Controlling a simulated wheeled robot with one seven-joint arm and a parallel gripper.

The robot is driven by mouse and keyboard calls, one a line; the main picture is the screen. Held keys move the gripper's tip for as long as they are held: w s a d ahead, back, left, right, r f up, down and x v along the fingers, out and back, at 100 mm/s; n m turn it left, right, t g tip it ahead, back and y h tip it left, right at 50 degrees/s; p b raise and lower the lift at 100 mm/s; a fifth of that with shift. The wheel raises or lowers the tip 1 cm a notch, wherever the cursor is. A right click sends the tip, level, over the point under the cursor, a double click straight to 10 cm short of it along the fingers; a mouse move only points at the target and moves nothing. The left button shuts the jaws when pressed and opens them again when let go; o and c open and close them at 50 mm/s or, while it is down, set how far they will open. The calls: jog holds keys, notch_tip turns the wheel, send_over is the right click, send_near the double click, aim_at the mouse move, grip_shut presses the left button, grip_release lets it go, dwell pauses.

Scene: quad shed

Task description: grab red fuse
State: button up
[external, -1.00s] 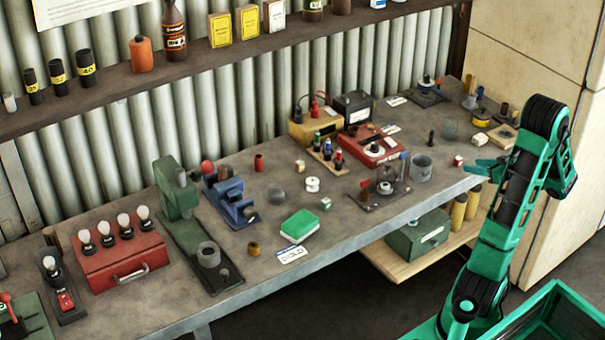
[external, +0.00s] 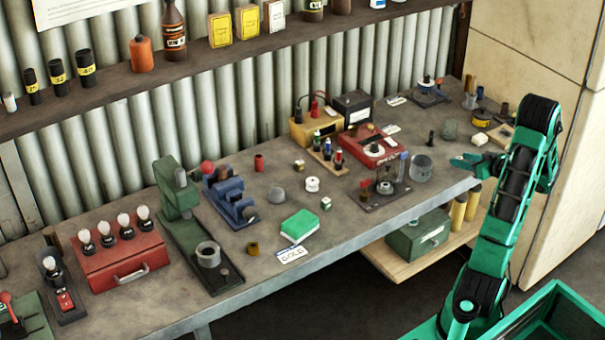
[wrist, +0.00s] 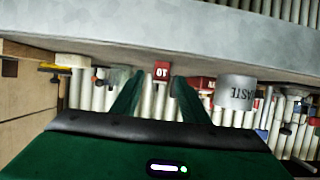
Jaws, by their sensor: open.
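In the wrist view, which is upside down, a small red block with white marks that look like "10" (wrist: 161,70), seemingly the red fuse, sits on the bench top. It appears between my two green fingertips, a little ahead of them. My gripper (wrist: 158,82) is open, with nothing held. In the external view my gripper (external: 468,160) is low over the bench's right front part. The fuse is hidden there behind the fingers. I cannot tell how far the tips are from it.
A grey metal cup (external: 420,168) stands left of my gripper; its lettering shows in the wrist view (wrist: 236,92). A dark post (external: 431,137) and a yellow-sided roll (external: 480,139) stand behind. A red meter box (external: 370,144) is further left. The bench's front edge is close.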

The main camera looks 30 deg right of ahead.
jog(key=shift+x, duration=0.9)
grip_shut()
jog(key=shift+r, duration=0.15)
